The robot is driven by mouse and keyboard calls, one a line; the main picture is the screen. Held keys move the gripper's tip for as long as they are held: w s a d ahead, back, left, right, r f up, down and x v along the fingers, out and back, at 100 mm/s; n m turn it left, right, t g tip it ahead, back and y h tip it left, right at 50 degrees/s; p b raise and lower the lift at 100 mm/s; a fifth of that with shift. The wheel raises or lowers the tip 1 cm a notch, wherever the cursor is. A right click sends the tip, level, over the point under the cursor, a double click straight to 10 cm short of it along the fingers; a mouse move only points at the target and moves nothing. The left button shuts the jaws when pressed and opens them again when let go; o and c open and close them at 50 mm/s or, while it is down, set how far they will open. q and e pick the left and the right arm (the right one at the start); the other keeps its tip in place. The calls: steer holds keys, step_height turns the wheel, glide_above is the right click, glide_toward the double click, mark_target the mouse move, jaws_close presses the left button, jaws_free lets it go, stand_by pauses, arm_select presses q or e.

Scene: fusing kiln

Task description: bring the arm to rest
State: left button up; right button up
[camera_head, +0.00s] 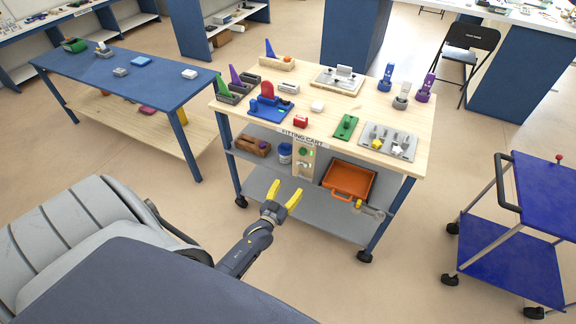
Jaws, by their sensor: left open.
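My left gripper (283,196) has yellow fingers and a dark grey wrist. Its arm rises from the lower middle of the head view, past the dark grey surface at the bottom. The fingers are spread apart, with nothing between them. In the picture they lie over the front of the fitting cart (418,143), against its grey lower shelf; whether they touch it I cannot tell. My right gripper does not show.
The cart's wooden top carries several coloured parts and fixtures. An orange bin (348,180) and a blue-and-white tub (285,153) are on its shelving. A blue table (125,68) stands left, a blue trolley (510,262) right. Floor between cart and trolley is clear.

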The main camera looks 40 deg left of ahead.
arm_select(q)
steer(key=shift+s, duration=0.1)
stand_by(0.4)
steer(key=s+d+f+m+g+h, duration=0.1)
steer(key=s+d+f+g, duration=0.15)
steer(key=s+f, duration=0.5)
steer(key=s+d+f+m+g+h, duration=0.15)
steer(key=s+f+g, duration=0.25)
steer(key=f, duration=0.6)
steer(key=s+d+f+m+g, duration=0.1)
steer(key=s+d+f+g, duration=0.2)
steer(key=s+f, duration=0.45)
steer(key=s+d+f+g, duration=0.2)
steer(key=s+f, duration=0.2)
steer(key=s, duration=0.6)
steer(key=s+d+f+m+g, duration=0.1)
steer(key=s+f, duration=0.4)
steer(key=s, duration=0.6)
steer(key=s+d+f+m+g, duration=0.1)
steer(key=s+d+f+g, duration=0.2)
steer(key=s, duration=0.8)
steer(key=shift+s+d+f+g+h, duration=0.25)
steer(key=shift+f+g+h, duration=0.15)
steer(key=shift+f, duration=0.55)
steer(key=shift+w, duration=0.1)
